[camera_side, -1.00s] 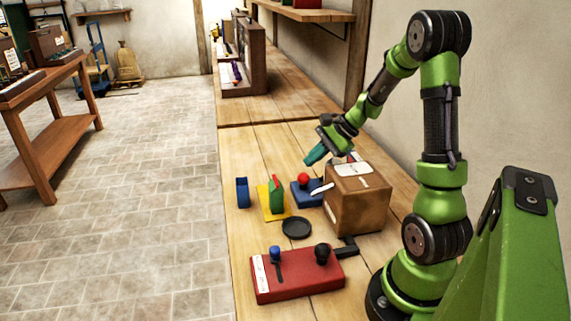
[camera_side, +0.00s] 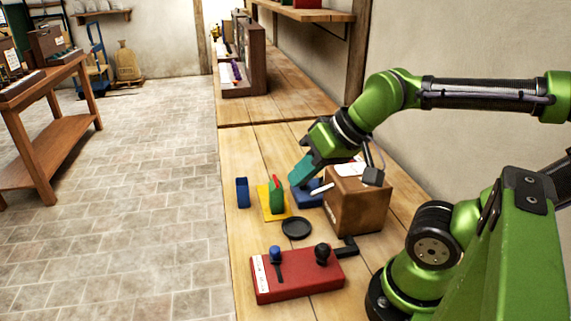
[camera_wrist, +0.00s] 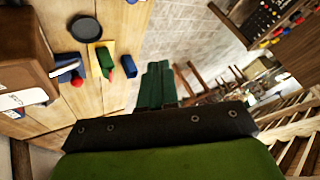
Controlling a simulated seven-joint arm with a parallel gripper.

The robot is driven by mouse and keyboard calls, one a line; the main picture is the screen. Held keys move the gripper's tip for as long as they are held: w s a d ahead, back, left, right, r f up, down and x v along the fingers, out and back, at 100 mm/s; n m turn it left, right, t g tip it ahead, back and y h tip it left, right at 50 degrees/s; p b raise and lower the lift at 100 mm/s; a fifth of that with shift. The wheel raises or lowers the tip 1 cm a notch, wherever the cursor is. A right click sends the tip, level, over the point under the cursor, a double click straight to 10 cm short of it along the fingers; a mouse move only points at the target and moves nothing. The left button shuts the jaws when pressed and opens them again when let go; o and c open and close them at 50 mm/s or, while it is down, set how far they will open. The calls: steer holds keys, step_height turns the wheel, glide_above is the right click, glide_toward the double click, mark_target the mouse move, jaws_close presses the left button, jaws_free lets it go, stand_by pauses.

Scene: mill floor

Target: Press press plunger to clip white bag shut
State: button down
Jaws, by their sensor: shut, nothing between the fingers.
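A blue press base (camera_side: 309,201) stands on the bench left of the brown box. Its red ball-topped plunger is hidden behind my gripper in the side view but shows in the wrist view (camera_wrist: 78,82). A small white piece (camera_side: 321,188), perhaps the bag, lies slanted between the press and the box; it also shows in the wrist view (camera_wrist: 65,69). My gripper (camera_side: 296,181), with teal fingers, is shut and empty. It points down and left, in front of the press in the side view; contact cannot be told. In the wrist view its fingers (camera_wrist: 156,72) appear right of the plunger.
A brown box (camera_side: 357,203) stands close right of the press. A yellow plate with a green, red-topped piece (camera_side: 276,195), a blue holder (camera_side: 242,192) and a black dish (camera_side: 296,227) are nearby. A red control box (camera_side: 298,276) with knobs is in front.

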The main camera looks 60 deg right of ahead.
steer(key=w+d+f+m+g, duration=0.1)
steer(key=w+d+m+g, duration=0.2)
steer(key=d+m, duration=0.8)
steer(key=w+d+f+m+g, duration=0.1)
steer(key=w+d+m+g, duration=0.1)
steer(key=w+d+m, duration=0.6)
steer(key=d+m, duration=0.4)
steer(key=d, duration=0.4)
steer(key=shift+d+f+g+h, duration=0.2)
steer(key=shift+f+g+h, duration=0.1)
steer(key=shift+g, duration=0.1)
steer(key=f, duration=0.4)
steer(key=w+a+f, duration=0.1)
steer(key=f, duration=0.8)
steer(key=shift+w+a+f, duration=0.35)
steer(key=shift+w, duration=0.05)
